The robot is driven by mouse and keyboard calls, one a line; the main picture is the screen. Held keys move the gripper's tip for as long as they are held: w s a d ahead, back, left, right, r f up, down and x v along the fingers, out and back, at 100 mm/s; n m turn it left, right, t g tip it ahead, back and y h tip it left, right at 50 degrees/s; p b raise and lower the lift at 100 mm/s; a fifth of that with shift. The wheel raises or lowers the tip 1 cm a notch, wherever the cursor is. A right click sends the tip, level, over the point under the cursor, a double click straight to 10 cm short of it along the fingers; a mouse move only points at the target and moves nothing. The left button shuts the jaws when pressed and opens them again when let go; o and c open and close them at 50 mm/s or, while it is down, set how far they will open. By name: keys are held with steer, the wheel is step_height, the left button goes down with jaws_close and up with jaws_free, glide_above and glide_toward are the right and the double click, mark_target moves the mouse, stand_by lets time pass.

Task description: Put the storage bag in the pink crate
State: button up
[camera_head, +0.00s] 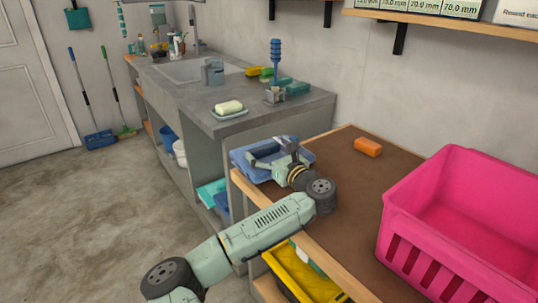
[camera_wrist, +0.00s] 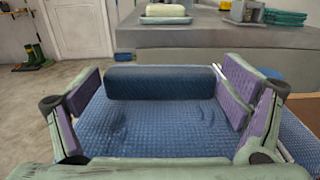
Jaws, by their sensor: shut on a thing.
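The blue, quilted-looking storage bag (camera_head: 247,170) is at the far left end of the brown table. In the wrist view the storage bag (camera_wrist: 160,122) fills the space between the fingers, with a thick darker roll along its far edge. My gripper (camera_head: 268,152) is at the bag, and its purple-padded fingers (camera_wrist: 162,88) stand on either side of the roll, shut on the bag. I cannot tell whether the bag rests on the table. The pink crate (camera_head: 400,213) stands at the right of the table, apart from the gripper; its visible inside looks empty.
An orange block (camera_head: 367,147) lies on the table (camera_head: 350,190) between bag and crate. A grey sink counter (camera_head: 225,120) with a soap dish (camera_head: 229,112) stands behind the bag. A yellow bin (camera_head: 290,270) is under the table. A wall shelf (camera_head: 440,20) hangs above.

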mark_target(269, 156)
steer(key=shift+w+d, duration=0.15)
steer(key=shift+w, duration=0.55)
steer(key=shift+w+f+p, duration=0.2)
steer(key=shift+f+p, duration=0.05)
steer(key=shift+p, duration=0.1)
steer(key=shift+f+p, duration=0.65)
steer(key=shift+f, duration=0.7)
steer(key=shift+f, duration=0.1)
steer(key=o, duration=1.2)
steer(key=shift+s+f, duration=0.1)
steer(key=shift+c, duration=0.2)
steer(key=p+v, duration=0.1)
steer(key=v, duration=0.4)
steer(key=p+v, duration=0.1)
steer(key=v, duration=0.4)
steer(key=shift+s+d+f, duration=0.1)
steer(key=shift+s+f, duration=0.1)
steer(key=shift+s, duration=0.2)
